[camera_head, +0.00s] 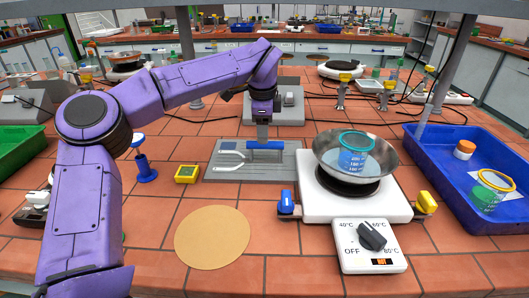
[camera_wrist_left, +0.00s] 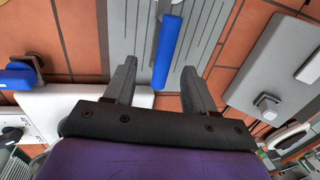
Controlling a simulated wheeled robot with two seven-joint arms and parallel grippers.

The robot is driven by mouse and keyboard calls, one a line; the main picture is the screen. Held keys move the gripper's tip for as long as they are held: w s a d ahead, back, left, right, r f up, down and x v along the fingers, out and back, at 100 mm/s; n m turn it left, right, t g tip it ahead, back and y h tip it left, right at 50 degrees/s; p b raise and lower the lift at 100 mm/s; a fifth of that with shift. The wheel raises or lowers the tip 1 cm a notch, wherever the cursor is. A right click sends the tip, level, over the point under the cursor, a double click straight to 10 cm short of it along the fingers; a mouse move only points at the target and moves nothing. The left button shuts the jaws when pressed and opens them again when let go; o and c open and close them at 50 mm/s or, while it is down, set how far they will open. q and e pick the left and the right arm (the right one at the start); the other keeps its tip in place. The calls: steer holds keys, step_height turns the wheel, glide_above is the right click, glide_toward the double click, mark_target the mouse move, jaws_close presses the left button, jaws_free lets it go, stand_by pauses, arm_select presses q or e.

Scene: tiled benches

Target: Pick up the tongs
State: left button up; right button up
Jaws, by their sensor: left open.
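The tongs lie on a grey ridged mat (camera_head: 285,173); their pale curved prongs (camera_head: 231,154) point left and a blue part (camera_head: 268,145) lies to the right. My left gripper (camera_head: 263,138) points down over the blue part and hides some of it. In the left wrist view the blue part of the tongs (camera_wrist_left: 168,50) shows ahead, between the lines of the two open fingers (camera_wrist_left: 158,88). The fingers do not appear to touch it. My right gripper is not in view.
A white hotplate (camera_head: 318,203) with a metal bowl (camera_head: 384,158) and a beaker (camera_head: 353,160) stands right of the mat. A blue tray (camera_head: 460,200) is at far right. A yellow timer (camera_head: 187,173) and blue stand (camera_head: 146,175) are left; a round tan mat (camera_head: 212,237) lies in front.

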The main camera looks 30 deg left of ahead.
arm_select(q)
steer(key=f, duration=0.2)
steer(key=w+a+f+p, duration=0.1)
steer(key=f, duration=0.2)
steer(key=f+p, duration=0.1)
steer(key=f, duration=0.1)
steer(key=shift+w+a+f, duration=0.25)
steer(key=shift+w+a, duration=0.05)
steer(key=shift+w, duration=0.1)
jaws_close()
